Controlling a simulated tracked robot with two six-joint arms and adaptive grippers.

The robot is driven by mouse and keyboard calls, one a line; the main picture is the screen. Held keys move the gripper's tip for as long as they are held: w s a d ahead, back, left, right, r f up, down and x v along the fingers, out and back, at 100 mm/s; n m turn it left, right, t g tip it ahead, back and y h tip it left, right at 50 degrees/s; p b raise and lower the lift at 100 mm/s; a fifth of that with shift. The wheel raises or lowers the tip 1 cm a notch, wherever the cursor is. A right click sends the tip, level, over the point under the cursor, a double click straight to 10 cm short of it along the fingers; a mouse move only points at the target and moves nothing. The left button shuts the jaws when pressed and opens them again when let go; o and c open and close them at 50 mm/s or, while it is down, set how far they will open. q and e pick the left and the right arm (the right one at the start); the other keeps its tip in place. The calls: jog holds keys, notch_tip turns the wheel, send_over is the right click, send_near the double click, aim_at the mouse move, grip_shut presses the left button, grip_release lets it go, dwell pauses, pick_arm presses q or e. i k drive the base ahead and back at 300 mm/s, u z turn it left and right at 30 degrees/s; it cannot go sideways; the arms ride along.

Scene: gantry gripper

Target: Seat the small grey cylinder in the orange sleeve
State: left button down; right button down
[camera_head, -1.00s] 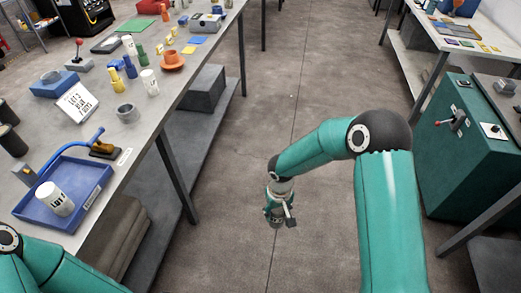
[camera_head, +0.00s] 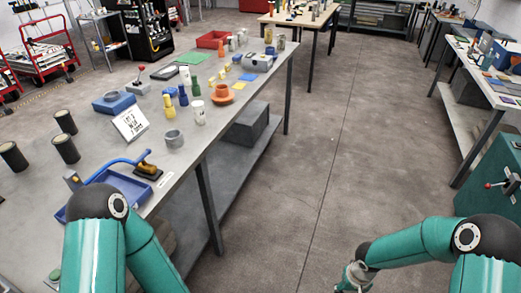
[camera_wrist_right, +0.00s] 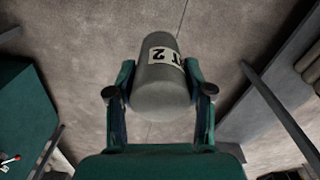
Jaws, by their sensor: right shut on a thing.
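My right gripper (camera_wrist_right: 160,92) is shut on a grey cylinder (camera_wrist_right: 165,104) with a white label, seen in the right wrist view. The cylinder sticks out beyond the fingers, with floor behind it. In the head view this gripper (camera_head: 354,277) is low at the bottom edge, over the floor and right of the bench; the cylinder is not clear there. The orange sleeve (camera_head: 221,91) stands upright on its wide orange base on the bench, far from the gripper. My left arm shows at the lower left, but its gripper is out of view.
The grey bench (camera_head: 90,160) holds several bottles, a grey ring (camera_head: 174,138), a sign (camera_head: 130,124) and a blue tray (camera_head: 135,182), partly covered by my left arm. A green cabinet (camera_head: 490,185) stands at right. Open floor lies between.

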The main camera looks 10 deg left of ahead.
aim_at(223, 96)
jog(key=u, duration=0.3)
jog(key=i, duration=0.15)
jog(key=z, duration=1.5)
jog(key=i, duration=4)
jog(key=u, duration=2.45)
